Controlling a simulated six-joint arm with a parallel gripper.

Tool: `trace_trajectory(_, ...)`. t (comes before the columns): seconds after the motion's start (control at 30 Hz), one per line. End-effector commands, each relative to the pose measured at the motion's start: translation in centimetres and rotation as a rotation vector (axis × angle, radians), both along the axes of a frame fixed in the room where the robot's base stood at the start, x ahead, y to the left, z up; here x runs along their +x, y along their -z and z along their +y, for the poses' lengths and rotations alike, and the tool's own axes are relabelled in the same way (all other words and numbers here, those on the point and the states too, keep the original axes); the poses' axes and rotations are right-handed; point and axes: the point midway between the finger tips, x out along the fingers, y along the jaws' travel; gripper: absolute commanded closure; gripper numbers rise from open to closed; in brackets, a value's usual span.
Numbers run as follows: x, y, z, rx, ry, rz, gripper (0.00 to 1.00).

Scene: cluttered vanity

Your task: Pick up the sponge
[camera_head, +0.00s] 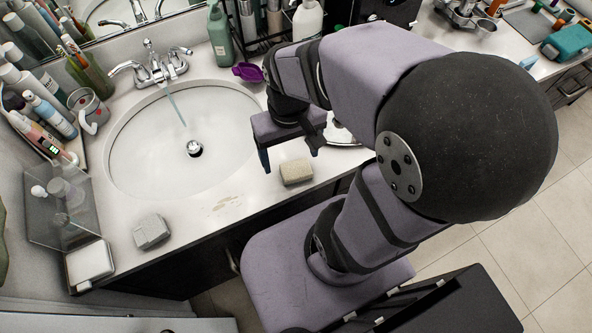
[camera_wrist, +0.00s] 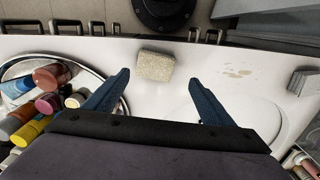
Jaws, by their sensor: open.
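A beige, speckled, block-shaped sponge (camera_head: 296,171) lies on the white counter near its front edge, right of the sink. In the wrist view the sponge (camera_wrist: 156,66) lies beyond the fingertips, between their lines and nearer the left finger. My gripper (camera_head: 289,160) is open and empty above the counter, just behind the sponge in the head view. Its two blue fingers (camera_wrist: 160,82) show apart in the wrist view, with nothing between them. The sponge is in plain view in both pictures.
The sink basin (camera_head: 130,150) lies left of my gripper. A round tray (camera_wrist: 15,66) of bottles is left in the wrist view. A grey block (camera_head: 151,231) sits on the left front counter. A brownish stain (camera_head: 222,204) marks the clear counter left of the sponge.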

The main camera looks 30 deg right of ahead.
Motion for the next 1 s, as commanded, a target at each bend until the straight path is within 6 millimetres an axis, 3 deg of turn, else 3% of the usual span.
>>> trace_trajectory(0.2,-0.1,-2.0,-1.0,0.001,0.098,-0.002,0.23)
trace_trajectory(0.33,-0.2,-2.2,-1.0,0.001,0.105,0.001,0.23)
trace_trajectory(0.83,-0.2,0.3,-1.0,0.0,0.103,0.003,0.23)
trace_trajectory(1.0,-0.3,2.3,-1.1,0.0,0.103,0.006,0.23)
